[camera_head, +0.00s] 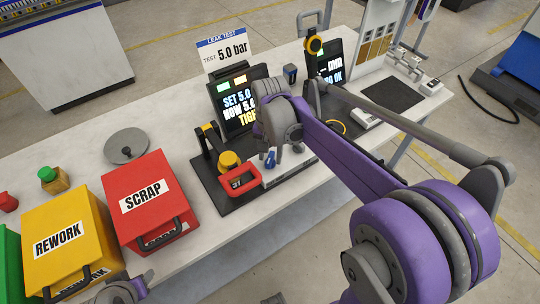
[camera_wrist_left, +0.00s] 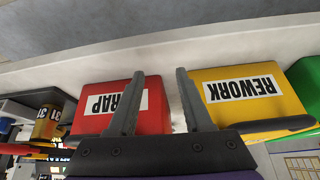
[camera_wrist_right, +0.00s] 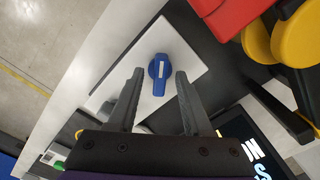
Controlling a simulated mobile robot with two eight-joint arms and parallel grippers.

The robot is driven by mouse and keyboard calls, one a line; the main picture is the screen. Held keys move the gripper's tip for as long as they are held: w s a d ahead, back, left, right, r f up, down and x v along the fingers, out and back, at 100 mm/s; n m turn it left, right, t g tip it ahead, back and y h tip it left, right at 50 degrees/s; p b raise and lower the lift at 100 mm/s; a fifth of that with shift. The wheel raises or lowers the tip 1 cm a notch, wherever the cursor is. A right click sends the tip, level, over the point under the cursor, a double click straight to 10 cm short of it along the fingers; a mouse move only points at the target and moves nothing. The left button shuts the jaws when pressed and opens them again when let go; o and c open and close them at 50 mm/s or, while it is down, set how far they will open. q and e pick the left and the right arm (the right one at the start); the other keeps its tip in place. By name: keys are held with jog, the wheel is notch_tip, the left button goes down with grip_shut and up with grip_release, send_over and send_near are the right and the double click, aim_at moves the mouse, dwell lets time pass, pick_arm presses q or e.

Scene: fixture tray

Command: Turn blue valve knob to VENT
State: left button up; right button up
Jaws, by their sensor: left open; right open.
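A red SCRAP bin (camera_head: 163,175) and a yellow REWORK bin (camera_head: 62,222) stand at left. A LEAK TEST display (camera_head: 237,108) stands behind.

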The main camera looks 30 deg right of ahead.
jog(key=shift+f, duration=0.3)
grip_shut()
jog(key=shift+n, duration=0.3)
jog(key=n, duration=0.4)
jog(key=shift+b, duration=0.35)
jog(key=shift+n, duration=2.7)
